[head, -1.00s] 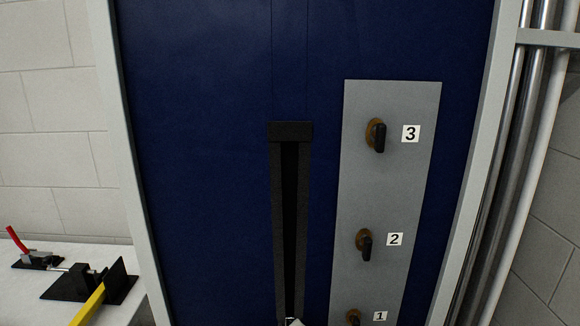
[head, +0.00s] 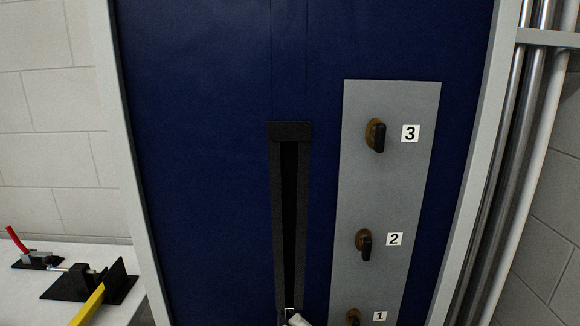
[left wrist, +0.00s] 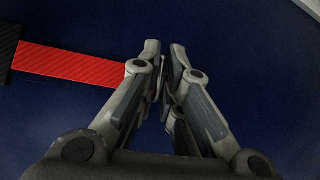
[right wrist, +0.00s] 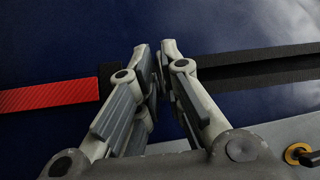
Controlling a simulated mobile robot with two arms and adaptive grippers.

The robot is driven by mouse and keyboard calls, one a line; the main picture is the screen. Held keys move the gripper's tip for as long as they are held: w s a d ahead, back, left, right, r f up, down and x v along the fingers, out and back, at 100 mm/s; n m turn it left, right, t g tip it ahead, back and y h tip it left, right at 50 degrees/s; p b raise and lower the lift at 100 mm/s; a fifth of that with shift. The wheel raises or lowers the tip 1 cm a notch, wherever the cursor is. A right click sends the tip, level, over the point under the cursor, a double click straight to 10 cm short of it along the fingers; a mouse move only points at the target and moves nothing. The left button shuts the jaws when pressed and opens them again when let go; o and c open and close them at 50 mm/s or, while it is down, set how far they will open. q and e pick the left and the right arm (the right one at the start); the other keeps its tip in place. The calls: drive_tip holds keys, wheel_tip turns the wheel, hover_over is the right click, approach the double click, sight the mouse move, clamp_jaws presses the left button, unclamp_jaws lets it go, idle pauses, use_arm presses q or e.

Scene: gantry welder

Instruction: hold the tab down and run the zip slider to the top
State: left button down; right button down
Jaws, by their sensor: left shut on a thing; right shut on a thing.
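The black zip track (head: 289,210) runs upright on the blue panel and has a black cap (head: 291,131) at its top. A small light gripper tip (head: 297,319) shows at the track's lower visible end. In the right wrist view, my right gripper (right wrist: 160,58) is shut at the end of the zip track (right wrist: 250,67); its fingers hide the slider it grips. The red tab (right wrist: 52,96) lies to its left. In the left wrist view, my left gripper (left wrist: 164,60) is shut at the end of the red tab (left wrist: 75,65), its fingers covering the gripped part.
A grey plate (head: 385,180) with several numbered dark knobs stands right of the track. Pale frame posts edge the blue panel. A white table (head: 60,255) with clamps, one yellow-handled and one red-handled, is at lower left. The panel above the track is clear.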

use_arm(q)
drive_tip(key=shift+a, duration=0.1)
use_arm(e)
drive_tip(key=shift+d+r, duration=0.1)
drive_tip(key=shift+r, duration=14.9)
drive_tip(key=c, duration=1.1)
unclamp_jaws()
